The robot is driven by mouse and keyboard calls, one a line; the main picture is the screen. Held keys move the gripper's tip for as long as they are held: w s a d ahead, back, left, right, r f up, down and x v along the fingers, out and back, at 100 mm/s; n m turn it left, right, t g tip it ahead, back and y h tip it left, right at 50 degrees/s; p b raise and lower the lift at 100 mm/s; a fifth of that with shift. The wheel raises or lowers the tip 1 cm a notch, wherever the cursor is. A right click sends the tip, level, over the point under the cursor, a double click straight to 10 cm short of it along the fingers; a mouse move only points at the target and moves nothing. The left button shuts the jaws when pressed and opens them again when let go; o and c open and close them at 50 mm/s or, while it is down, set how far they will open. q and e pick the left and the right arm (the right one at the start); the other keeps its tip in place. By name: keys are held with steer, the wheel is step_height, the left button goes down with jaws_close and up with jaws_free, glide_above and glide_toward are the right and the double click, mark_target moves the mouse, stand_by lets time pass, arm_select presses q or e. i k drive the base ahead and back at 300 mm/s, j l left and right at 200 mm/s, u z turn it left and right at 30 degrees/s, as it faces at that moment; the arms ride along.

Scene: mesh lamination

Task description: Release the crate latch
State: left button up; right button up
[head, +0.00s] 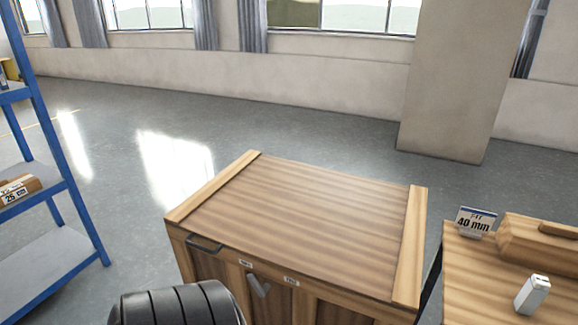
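A wooden crate (300,214) with a closed, flat lid stands in the lower middle of the head view. On the upper edge of its front face is a small grey metal latch lever (260,286), which sits tilted between two small white labels. A dark bar handle (204,244) is on the front face near the left corner. The lower part of the crate's front is cut off by the picture edge and partly hidden at the left. Neither of my grippers shows.
A wooden table (478,275) to the right of the crate carries a "40 mm" sign (477,221), a wooden block (535,242) and a small white-grey device (532,294). A blue shelf rack (62,165) stands at the left. The floor behind the crate is clear.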

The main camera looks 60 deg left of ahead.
mark_target(261, 291)
steer(key=u, duration=2.2)
